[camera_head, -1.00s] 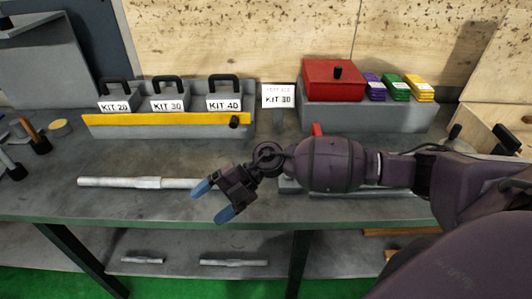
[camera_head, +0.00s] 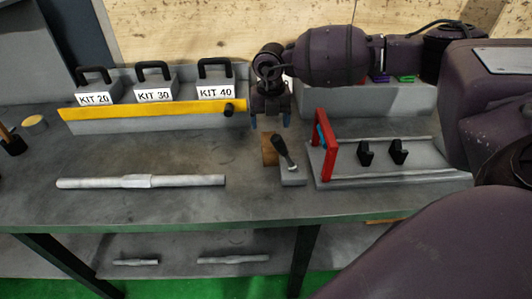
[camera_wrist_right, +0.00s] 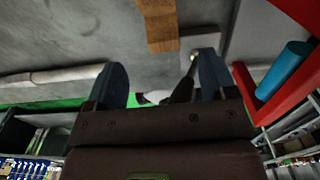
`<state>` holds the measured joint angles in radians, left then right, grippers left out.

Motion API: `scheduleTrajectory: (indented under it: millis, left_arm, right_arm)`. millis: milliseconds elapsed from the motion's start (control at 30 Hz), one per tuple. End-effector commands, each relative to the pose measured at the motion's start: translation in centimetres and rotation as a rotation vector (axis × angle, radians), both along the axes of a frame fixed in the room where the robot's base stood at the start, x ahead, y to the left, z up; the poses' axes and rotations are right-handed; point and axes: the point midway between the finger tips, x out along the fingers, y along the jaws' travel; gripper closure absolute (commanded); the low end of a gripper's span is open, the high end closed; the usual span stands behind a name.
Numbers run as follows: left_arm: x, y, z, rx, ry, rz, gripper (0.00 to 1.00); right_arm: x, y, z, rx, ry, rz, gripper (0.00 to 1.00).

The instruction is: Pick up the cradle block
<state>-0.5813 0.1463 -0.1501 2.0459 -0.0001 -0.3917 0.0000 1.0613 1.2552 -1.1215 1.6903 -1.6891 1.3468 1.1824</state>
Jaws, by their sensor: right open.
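Three grey blocks with black handles, labelled KIT 20 (camera_head: 95,86), KIT 30 (camera_head: 154,82) and KIT 40 (camera_head: 215,79), stand in a rack at the back. Two small black notched supports (camera_head: 365,154) (camera_head: 398,152) stand on a grey bed at the right. I cannot tell for sure which piece is the cradle block. My right gripper (camera_head: 270,122) is open and empty, pointing down, right of KIT 40 and above the bench. It also shows in the wrist view (camera_wrist_right: 163,82). My left gripper is not in view.
A brown block (camera_head: 269,149) and a black-handled lever (camera_head: 284,152) are below and in front of my right gripper. A red frame (camera_head: 331,150) stands at the bed's left end. A stepped shaft (camera_head: 140,181) lies front left. The yellow-fronted rack (camera_head: 150,112) borders clear bench.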

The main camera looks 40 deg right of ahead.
Motion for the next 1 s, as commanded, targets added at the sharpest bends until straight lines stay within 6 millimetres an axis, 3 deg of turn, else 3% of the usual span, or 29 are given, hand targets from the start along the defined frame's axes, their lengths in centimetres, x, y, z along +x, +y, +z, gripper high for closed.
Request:
scheduleTrajectory:
  millis: [33,267,500,767,1000]
  left_arm:
    - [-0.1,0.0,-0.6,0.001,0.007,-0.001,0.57]
    - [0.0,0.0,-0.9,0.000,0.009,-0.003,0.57]
    - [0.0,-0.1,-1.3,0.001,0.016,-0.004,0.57]
    - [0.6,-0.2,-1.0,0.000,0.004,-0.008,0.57]
    - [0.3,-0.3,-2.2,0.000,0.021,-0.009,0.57]
  right_arm:
    - [0.0,0.0,-1.0,-0.001,0.010,-0.001,0.22]
    - [0.0,0.0,-2.5,-0.001,0.012,-0.001,0.22]
    - [0.1,0.0,-5.9,0.000,0.012,0.000,0.22]
    - [0.3,-0.2,-7.5,0.000,0.010,-0.001,0.22]
    - [0.8,-0.6,-10.8,0.000,0.015,0.000,0.22]
